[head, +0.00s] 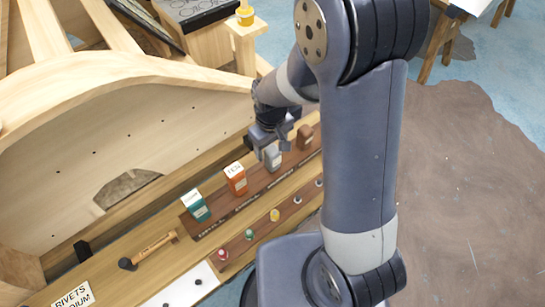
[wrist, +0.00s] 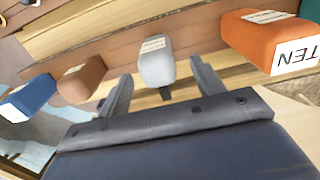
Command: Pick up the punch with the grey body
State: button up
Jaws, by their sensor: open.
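The punch with the grey body (head: 271,158) stands in a row of coloured punches on a wooden rack (head: 215,222). It has a pale label on top and also shows in the wrist view (wrist: 156,62). My gripper (head: 268,141) is open and close to the grey punch. In the wrist view its two fingers (wrist: 161,76) lie one on each side of the grey punch in the picture, with gaps visible. I cannot tell how far the fingertips reach down along its body.
An orange punch (head: 236,178) and a brown punch (head: 304,137) flank the grey one. A teal punch (head: 195,205) stands farther left, and a blue one (wrist: 28,97) shows in the wrist view. A wooden-handled hammer (head: 150,252) lies left, and a curved wooden frame (head: 110,75) rises behind.

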jog(key=shift+d+f+p, duration=0.15)
jog(key=shift+f+p, duration=0.4)
jog(key=shift+f, duration=1.95)
jog(key=c, duration=1.2)
jog(key=shift+c, duration=0.3)
jog(key=shift+r, duration=0.15)
